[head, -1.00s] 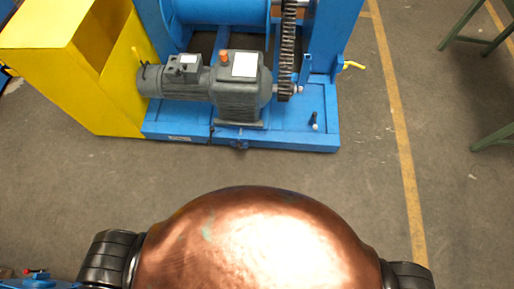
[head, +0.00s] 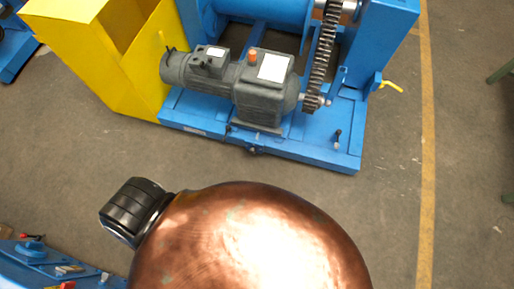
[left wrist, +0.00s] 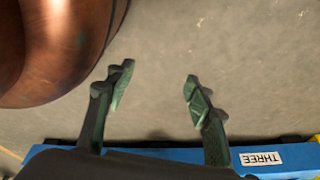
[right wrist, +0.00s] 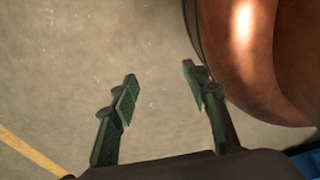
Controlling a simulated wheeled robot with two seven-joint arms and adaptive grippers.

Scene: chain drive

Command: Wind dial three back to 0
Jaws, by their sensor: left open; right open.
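A white label reading THREE (left wrist: 261,159) is on the blue edge (left wrist: 295,155) at the bottom right of the left wrist view. No dial face shows in any view. My left gripper (left wrist: 155,80) is open and empty, with bare floor between its fingers and the blue edge below them in the picture. My right gripper (right wrist: 160,78) is open and empty over bare floor. Neither gripper shows in the head view.
A blue bench (head: 60,268) with small red-handled parts is at the lower left. A blue machine frame (head: 320,145) with a grey motor (head: 262,90), a chain (head: 325,45) and a yellow box (head: 95,60) stands ahead. Floor between is clear. The copper body is mine.

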